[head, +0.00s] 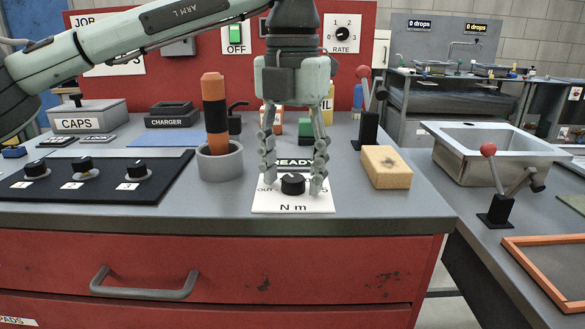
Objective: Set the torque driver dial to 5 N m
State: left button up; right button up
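The torque dial is a small black knob (293,184) on a white plate (293,204) marked "N m", on the grey bench near its front edge. Its numbers are largely hidden by my gripper's fingers, so I cannot read its setting. My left gripper (293,180) comes straight down over the dial. Its two fingers are spread, one on each side of the knob, and a gap shows between finger and knob. An orange and black driver (214,112) stands upright in a grey ring holder (220,162) left of the plate. My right gripper is not in view.
A yellow sponge (386,167) lies close right of the plate. A black lever with a red ball (364,108) stands behind it. A black panel with several knobs (90,180) is at left. A sink (490,150) is at right. Bare bench shows left of the plate.

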aim_at(293, 179)
pick_arm(q)
notch_tip(293, 179, up, 12)
dwell(0.6)
